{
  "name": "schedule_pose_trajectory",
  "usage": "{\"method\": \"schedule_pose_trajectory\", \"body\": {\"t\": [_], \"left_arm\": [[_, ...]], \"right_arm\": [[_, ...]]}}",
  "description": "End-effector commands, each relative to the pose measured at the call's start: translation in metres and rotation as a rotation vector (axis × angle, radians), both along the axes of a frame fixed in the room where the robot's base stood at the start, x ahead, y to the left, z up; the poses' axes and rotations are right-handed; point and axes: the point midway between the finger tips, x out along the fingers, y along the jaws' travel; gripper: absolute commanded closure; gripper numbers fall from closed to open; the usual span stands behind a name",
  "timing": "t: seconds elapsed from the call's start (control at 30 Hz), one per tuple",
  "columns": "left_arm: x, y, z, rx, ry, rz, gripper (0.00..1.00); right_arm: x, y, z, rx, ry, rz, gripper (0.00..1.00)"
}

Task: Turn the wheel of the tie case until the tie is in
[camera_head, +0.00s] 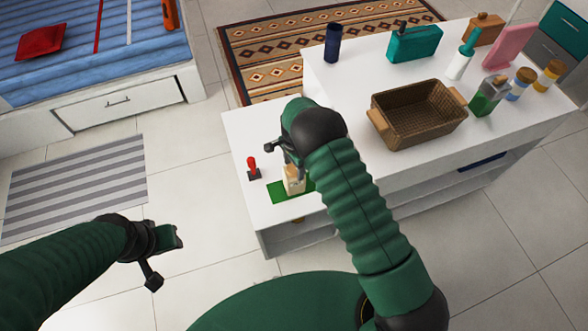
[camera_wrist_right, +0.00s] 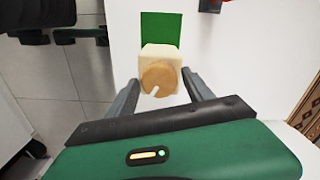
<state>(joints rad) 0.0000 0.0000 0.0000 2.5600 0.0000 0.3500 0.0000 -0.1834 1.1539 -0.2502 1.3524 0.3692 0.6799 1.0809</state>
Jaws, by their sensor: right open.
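The tie case is a small cream block (camera_wrist_right: 160,57) with a round tan wheel (camera_wrist_right: 158,77) bearing a white mark. In the head view the case (camera_head: 293,181) stands on the low white top. A flat green strip (camera_wrist_right: 160,28), possibly the tie, lies at the case's far side; it also shows in the head view (camera_head: 280,193). My right gripper (camera_wrist_right: 160,85) is open, with one finger on each side of the wheel; contact cannot be told. In the head view it (camera_head: 281,160) is above the case. My left gripper (camera_head: 165,260) is open and empty over the floor.
A red-handled item (camera_head: 252,168) stands left of the case. On the higher white top are a brown basket (camera_head: 415,120), a teal bag (camera_head: 414,43), a dark cup (camera_head: 333,43) and several bottles. A bed (camera_head: 95,60) is at the far left.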

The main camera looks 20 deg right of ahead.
Motion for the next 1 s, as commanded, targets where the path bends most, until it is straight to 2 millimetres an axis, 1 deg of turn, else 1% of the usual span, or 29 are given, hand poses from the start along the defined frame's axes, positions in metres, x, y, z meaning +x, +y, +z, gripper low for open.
{"method": "schedule_pose_trajectory", "body": {"t": [0.3,0.37,0.47,0.7,0.8,0.9,1.0], "left_arm": [[0.0000,0.0000,0.0000,0.000,0.000,0.000,0.64],[-0.0001,0.0000,-0.0002,0.000,0.000,0.000,0.64],[0.0000,0.0000,-0.0010,0.000,0.000,0.000,0.64],[0.0000,0.0000,-0.0022,0.000,0.000,0.000,0.64],[0.0000,0.0000,-0.0021,0.000,0.000,0.000,0.64],[0.0000,0.0000,-0.0018,0.000,0.000,0.000,0.64],[-0.0001,0.0000,-0.0020,0.000,0.000,0.000,0.64]], "right_arm": [[0.0001,-0.0003,0.0002,0.000,0.000,0.003,0.40],[0.0001,-0.0004,0.0002,0.000,0.000,0.036,0.40],[0.0002,-0.0008,0.0002,0.002,-0.001,0.241,0.40],[0.0002,-0.0008,0.0000,0.003,-0.002,0.931,0.40],[0.0002,-0.0006,0.0002,0.003,-0.002,1.173,0.40],[0.0002,-0.0003,0.0003,0.001,-0.001,1.294,0.40],[0.0002,-0.0002,0.0002,0.001,-0.001,1.309,0.40]]}}
